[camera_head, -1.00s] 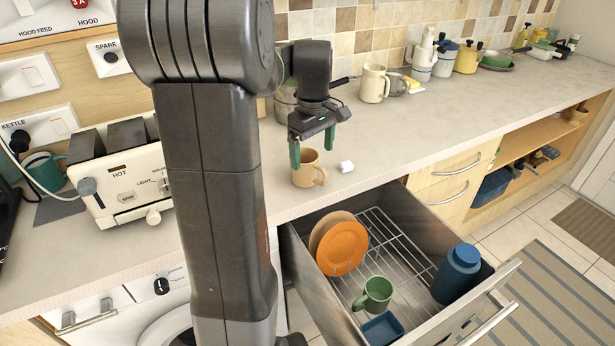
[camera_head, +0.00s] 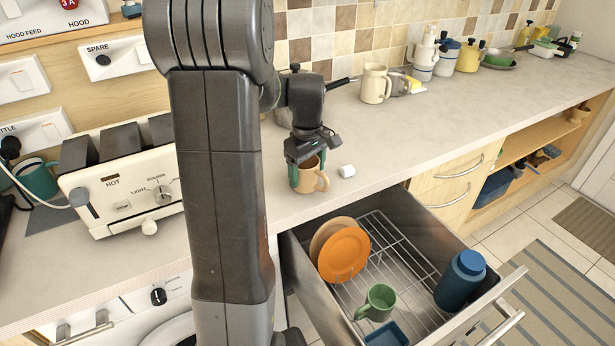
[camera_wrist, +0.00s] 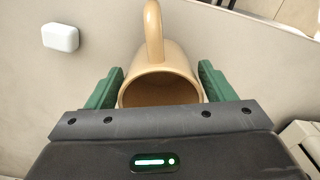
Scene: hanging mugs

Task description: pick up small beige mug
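The small beige mug (camera_head: 309,178) stands upright on the counter near its front edge, its handle to the right in the head view. My gripper (camera_head: 307,172) is lowered over it, with one green finger on each side of the mug body. In the wrist view the mug (camera_wrist: 162,75) sits between the two fingers of my gripper (camera_wrist: 160,88), its handle pointing away at the top. Small gaps seem to show between the fingers and the mug, so the gripper looks open around it. The lower part of the mug's near side is hidden by the gripper body.
A small white block (camera_head: 347,171) lies just right of the mug. A larger cream mug (camera_head: 375,84) stands farther back. The toaster (camera_head: 130,185) is to the left. Below the counter's front edge, an open drawer (camera_head: 398,246) holds plates, a green mug and a blue bottle.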

